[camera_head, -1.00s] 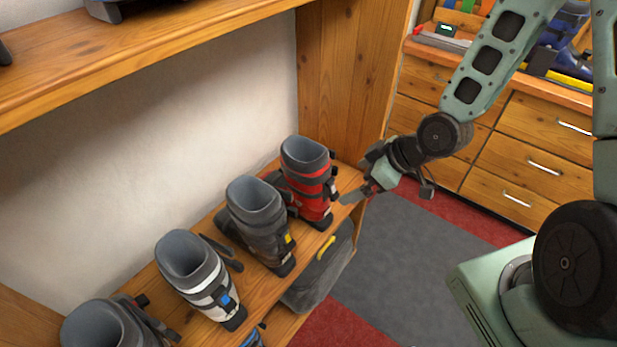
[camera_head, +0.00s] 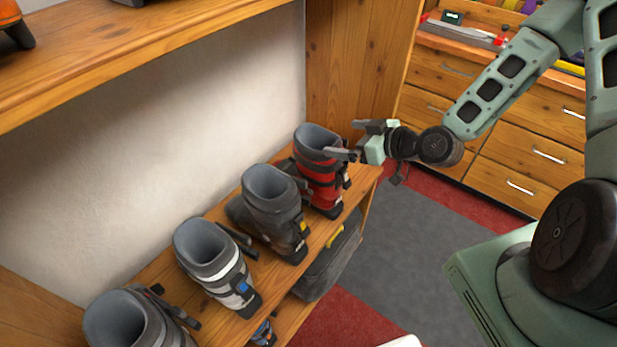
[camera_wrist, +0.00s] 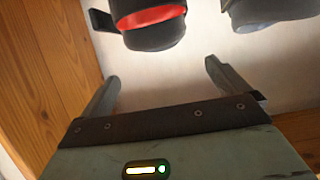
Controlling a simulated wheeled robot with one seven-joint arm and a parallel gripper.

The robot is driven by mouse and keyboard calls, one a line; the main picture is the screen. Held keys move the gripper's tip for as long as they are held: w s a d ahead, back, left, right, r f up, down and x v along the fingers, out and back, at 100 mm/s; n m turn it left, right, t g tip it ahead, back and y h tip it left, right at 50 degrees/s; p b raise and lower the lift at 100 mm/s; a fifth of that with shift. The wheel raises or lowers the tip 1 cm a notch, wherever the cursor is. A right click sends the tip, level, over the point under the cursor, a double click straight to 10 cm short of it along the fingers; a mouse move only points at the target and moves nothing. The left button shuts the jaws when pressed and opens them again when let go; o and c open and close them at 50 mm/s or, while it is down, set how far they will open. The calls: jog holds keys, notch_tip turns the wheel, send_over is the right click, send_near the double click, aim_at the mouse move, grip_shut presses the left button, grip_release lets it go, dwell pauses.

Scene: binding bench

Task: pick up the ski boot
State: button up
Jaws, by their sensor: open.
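Several ski boots stand in a row on a wooden shelf (camera_head: 205,318). The red and black boot (camera_head: 318,180) is farthest along, beside the shelf's end panel. Nearer are a dark grey boot with a yellow buckle (camera_head: 270,210), a grey and white boot with a blue buckle (camera_head: 212,262) and a grey boot (camera_head: 120,318). My gripper (camera_head: 343,139) is open at the right of the red boot's top, its fingers pointing left. In the wrist view, the red-rimmed boot (camera_wrist: 150,16) lies just beyond my open fingers (camera_wrist: 162,72), with nothing between them; a grey boot (camera_wrist: 268,10) is at right.
An upper shelf (camera_head: 130,50) overhangs the boots, with an orange item (camera_head: 13,28) at its left. The wooden end panel (camera_head: 350,60) stands behind the red boot. A grey bag (camera_head: 330,265) sits below. Drawers (camera_head: 510,165) stand beyond the open floor (camera_head: 420,240).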

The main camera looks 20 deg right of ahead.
jog(key=p+x, duration=0.1)
jog(key=x, duration=0.4)
jog(key=p+x, duration=0.2)
jog(key=x, duration=0.3)
jog(key=shift+w+f, duration=0.15)
jog(key=shift+f, duration=0.2)
jog(key=c, duration=1.7)
jog(key=shift+r, duration=0.15)
